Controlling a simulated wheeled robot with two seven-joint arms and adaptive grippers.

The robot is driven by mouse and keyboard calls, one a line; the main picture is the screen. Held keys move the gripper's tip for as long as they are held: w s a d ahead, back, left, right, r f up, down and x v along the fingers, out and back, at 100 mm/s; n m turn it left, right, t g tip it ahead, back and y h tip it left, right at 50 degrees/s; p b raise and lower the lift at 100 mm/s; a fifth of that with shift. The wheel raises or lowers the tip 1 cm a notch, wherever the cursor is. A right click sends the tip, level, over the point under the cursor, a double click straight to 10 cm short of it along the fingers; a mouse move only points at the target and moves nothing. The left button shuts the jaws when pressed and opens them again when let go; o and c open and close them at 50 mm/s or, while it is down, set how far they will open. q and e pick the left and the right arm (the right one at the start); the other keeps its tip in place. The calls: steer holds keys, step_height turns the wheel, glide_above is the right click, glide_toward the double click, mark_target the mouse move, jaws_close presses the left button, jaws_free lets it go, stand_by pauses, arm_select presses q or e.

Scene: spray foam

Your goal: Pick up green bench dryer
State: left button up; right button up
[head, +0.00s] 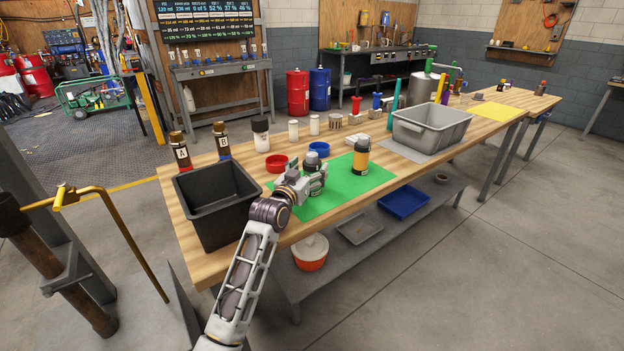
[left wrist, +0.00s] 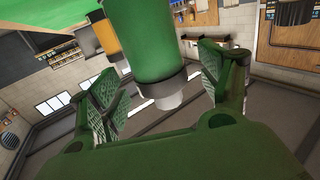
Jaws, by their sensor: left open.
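A green cylinder with a pale grey end (left wrist: 158,45), which looks like the green bench dryer, stands between the fingers of my left gripper (left wrist: 160,72) in the left wrist view. The fingers are apart, one on each side, with a visible gap at least on the left. In the head view my left gripper (head: 314,182) is low over the near left part of the green mat (head: 345,192). It hides most of the dryer there; only a greyish rounded top shows just behind it. My right gripper is in neither view.
A yellow-and-black bottle (head: 360,156) stands on the mat to the right. A black bin (head: 216,204) is left of the gripper, a grey bin (head: 432,128) further right. A red dish (head: 277,163) and a blue dish (head: 319,148) lie behind.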

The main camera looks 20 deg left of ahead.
arm_select(q)
steer(key=shift+w+d, duration=0.1)
steer(key=shift+w, duration=1.05)
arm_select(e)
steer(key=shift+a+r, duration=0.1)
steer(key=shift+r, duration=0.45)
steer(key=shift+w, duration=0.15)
arm_select(q)
steer(key=shift+c, duration=0.7)
steer(key=c, duration=1.2)
steer(key=shift+o, duration=0.2)
steer(key=shift+r, duration=0.1)
steer(key=shift+r, duration=0.45)
step_height(320, 180, up, 8)
steer(key=shift+f+p, duration=0.15)
steer(key=shift+p, duration=0.85)
steer(key=shift+r, duration=0.7)
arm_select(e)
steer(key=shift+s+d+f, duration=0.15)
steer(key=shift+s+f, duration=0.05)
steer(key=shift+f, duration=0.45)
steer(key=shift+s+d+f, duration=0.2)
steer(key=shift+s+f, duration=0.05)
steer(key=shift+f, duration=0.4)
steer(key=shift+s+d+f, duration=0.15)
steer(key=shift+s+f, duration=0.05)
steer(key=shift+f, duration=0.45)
